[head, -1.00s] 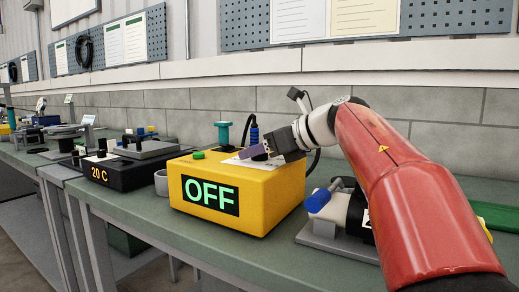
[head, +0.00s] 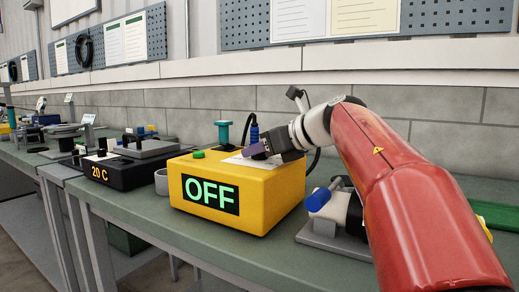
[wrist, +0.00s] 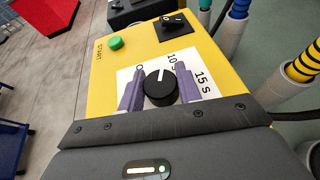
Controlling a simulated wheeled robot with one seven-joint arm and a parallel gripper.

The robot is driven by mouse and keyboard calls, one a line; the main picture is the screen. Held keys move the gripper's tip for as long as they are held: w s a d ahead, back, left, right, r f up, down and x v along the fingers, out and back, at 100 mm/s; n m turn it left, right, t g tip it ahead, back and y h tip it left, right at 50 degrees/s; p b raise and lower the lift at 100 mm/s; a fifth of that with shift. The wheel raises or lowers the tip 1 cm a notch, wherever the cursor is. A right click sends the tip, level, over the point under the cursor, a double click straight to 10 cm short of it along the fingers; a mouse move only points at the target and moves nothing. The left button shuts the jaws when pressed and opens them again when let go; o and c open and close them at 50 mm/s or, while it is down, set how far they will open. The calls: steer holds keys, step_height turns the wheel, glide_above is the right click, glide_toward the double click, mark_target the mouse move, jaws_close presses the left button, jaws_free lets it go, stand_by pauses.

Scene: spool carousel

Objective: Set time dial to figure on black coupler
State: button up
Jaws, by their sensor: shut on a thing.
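The time dial (wrist: 160,88) is a round black knob with a white pointer line, on a white scale card on top of the yellow box (head: 275,190). In the wrist view its pointer is toward the gap between the far-left mark, partly hidden by a finger, and "10 s"; "15 s" is further right. My gripper (wrist: 164,90) has its purple fingers on either side of the dial, shut on it. In the head view my gripper (head: 256,150) is over the box top and hides the dial. I cannot pick out the black coupler or its figure.
The box's display (head: 210,194) reads "OFF". A green START button (wrist: 115,42) and a black rocker switch (wrist: 176,23) share its top. Blue- and yellow-banded cylinders stand to the right in the wrist view. A black "20 C" unit (head: 118,172) stands left.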

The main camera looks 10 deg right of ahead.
steer(key=m+t+h, duration=0.2)
steer(key=m+h, duration=0.5)
steer(key=h, duration=0.1)
steer(key=shift+d+t, duration=0.15)
steer(key=shift+t, duration=0.25)
steer(key=m+g+h, duration=0.1)
steer(key=m+h, duration=0.3)
steer(key=h, duration=0.1)
steer(key=shift+m+h, duration=0.3)
steer(key=shift+m, duration=0.1)
steer(key=m+g+h, duration=0.4)
steer(key=m+h, duration=0.1)
steer(key=m, duration=0.1)
steer(key=shift+w, duration=0.1)
steer(key=m+g+h, duration=0.1)
steer(key=m+g, duration=0.1)
steer(key=g, duration=0.1)
steer(key=m+g+h, duration=0.2)
steer(key=m+g, duration=0.1)
steer(key=shift+m, duration=0.3)
steer(key=shift+g, duration=0.4)
steer(key=o, duration=1)
